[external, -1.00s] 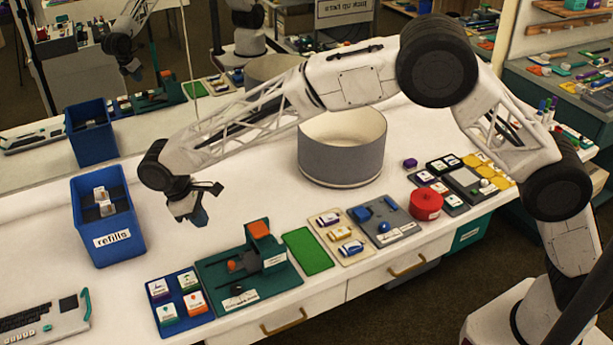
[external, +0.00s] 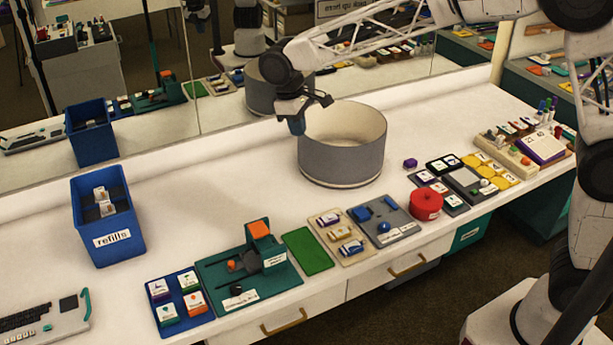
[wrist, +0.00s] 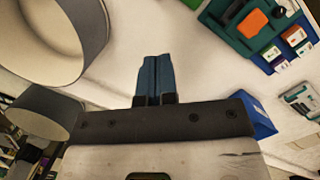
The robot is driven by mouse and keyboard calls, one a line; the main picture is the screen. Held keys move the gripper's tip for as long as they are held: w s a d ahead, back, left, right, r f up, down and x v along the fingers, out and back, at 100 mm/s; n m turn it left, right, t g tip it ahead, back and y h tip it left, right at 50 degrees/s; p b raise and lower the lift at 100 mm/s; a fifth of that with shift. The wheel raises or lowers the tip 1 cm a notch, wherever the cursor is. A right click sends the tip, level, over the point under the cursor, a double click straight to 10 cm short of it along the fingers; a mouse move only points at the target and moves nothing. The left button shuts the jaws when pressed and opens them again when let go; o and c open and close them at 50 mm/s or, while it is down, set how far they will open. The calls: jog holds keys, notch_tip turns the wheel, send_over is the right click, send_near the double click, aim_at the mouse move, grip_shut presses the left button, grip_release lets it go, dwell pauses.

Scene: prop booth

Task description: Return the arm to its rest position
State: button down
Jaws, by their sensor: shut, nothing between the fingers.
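My gripper (external: 297,125) hangs in the air near the left rim of the large grey round bin, well above the white bench. In the wrist view its two blue fingers (wrist: 154,78) are pressed together with nothing between them.
The grey bin (external: 340,165) stands close to my gripper. A blue refills box (external: 118,240) is at the left. A green fixture (external: 235,295), a green mat (external: 308,251) and a red round container (external: 426,204) line the front. A mirror (external: 180,110) runs behind.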

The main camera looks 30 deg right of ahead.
jog(key=s+d+r+m+t, duration=0.15)
jog(key=s+d, duration=0.25)
jog(key=d, duration=0.5)
jog(key=s+d+r+m+y, duration=0.1)
jog(key=s+d+r, duration=0.25)
jog(key=d, duration=0.55)
jog(key=s+d+r+m, duration=0.2)
jog(key=s+d, duration=0.2)
jog(key=d, duration=0.6)
jog(key=s+d+f+m+t, duration=0.1)
jog(key=s+d+f+m, duration=0.1)
jog(key=s+d, duration=0.6)
jog(key=s+d+f+m+t, duration=0.1)
jog(key=s+d+f+m, duration=0.1)
jog(key=s+d, duration=0.6)
jog(key=s, duration=0.6)
jog(key=shift+d+f, duration=0.25)
jog(key=shift+d, duration=0.1)
